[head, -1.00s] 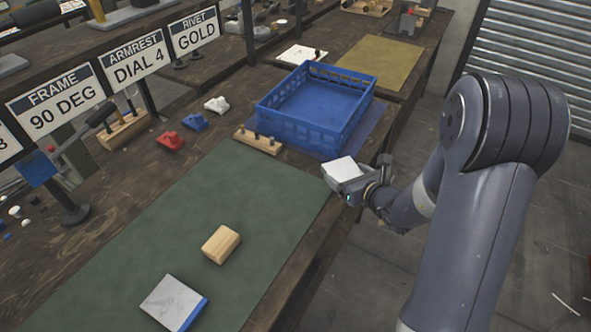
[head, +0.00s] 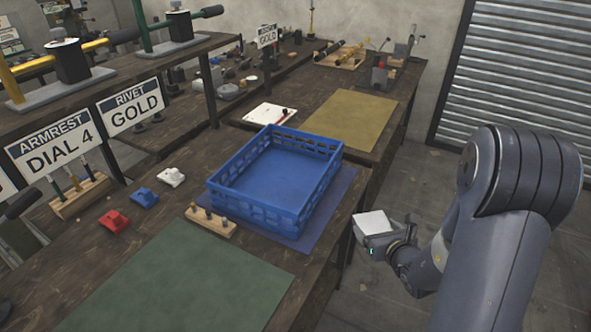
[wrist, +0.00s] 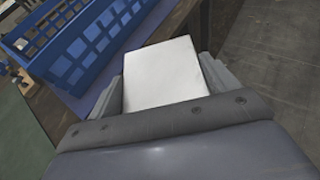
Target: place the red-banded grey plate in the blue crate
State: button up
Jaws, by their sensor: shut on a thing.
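The blue crate (head: 255,216) stands on a dark blue mat on the workbench and its inside looks empty. My gripper (head: 380,237) is shut on a pale grey plate (head: 372,222), right of the crate and beyond the bench's edge. In the wrist view the plate (wrist: 165,72) sits between both fingers, its pale face toward the camera. No red band shows on the visible face, so its band may be hidden. The crate's wall (wrist: 75,48) is at the upper left of the wrist view, apart from the plate.
A wooden peg block (head: 210,222) stands by the crate's near left corner. Red (head: 113,221), blue (head: 144,197) and white (head: 171,177) small parts lie left of it. A green mat (head: 180,275) is in front, a yellow mat (head: 350,120) behind. Floor lies at right.

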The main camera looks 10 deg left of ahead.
aim_at(268, 199)
jog(key=i+l, duration=0.45)
jog(key=i, duration=0.15)
jog(key=i+l, duration=0.4)
jog(key=i, duration=0.2)
jog(key=i+l+u, duration=0.25)
jog(key=i+l, duration=0.7)
jog(key=i, duration=0.05)
